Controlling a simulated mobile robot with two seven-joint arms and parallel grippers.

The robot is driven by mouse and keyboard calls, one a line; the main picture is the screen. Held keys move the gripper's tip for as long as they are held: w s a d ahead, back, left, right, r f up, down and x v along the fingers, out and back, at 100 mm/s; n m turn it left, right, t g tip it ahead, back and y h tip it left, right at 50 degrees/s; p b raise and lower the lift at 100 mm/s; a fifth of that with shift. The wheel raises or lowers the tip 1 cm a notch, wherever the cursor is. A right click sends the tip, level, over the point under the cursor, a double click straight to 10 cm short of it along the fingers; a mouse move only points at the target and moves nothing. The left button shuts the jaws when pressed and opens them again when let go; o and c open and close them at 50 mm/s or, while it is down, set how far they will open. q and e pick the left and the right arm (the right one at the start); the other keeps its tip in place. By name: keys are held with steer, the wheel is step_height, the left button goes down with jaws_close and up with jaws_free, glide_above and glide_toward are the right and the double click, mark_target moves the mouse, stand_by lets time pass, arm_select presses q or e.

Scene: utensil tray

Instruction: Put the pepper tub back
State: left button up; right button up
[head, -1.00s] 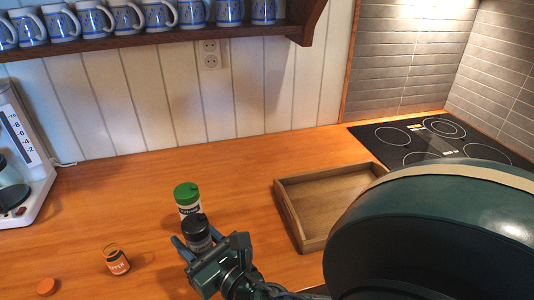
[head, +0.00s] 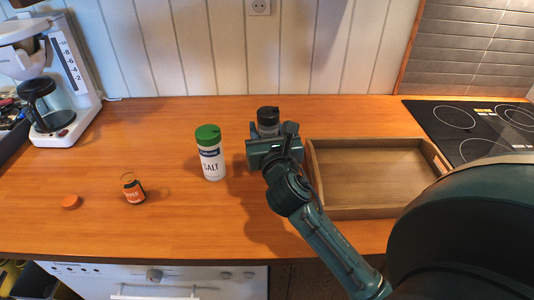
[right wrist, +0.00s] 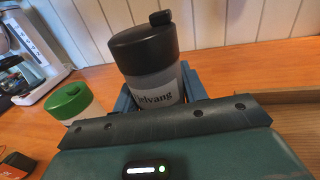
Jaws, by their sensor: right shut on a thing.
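My right gripper (head: 272,148) is shut on a grey tub with a black cap (head: 267,117), about upright between the salt tub and the wooden tray. In the right wrist view the tub (right wrist: 156,88) stands between the jaws, its label partly reading "elvang"; the word pepper does not show. Its base is hidden, so I cannot tell how far it is above the counter. The wooden tray (head: 376,211) is empty, just right of the gripper. The green-lidded salt tub (head: 212,165) stands apart to the left. My left gripper is not in view.
A coffee maker (head: 75,90) is at the back left, a black hob (head: 465,125) at the back right. The counter behind the salt tub is clear.

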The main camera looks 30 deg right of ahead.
steer(key=shift+f, duration=0.5)
step_height(320, 180, down, 3)
steer(key=shift+f+b, duration=0.15)
steer(key=shift+b, duration=0.45)
steer(key=shift+f, duration=0.3)
steer(key=o, duration=1)
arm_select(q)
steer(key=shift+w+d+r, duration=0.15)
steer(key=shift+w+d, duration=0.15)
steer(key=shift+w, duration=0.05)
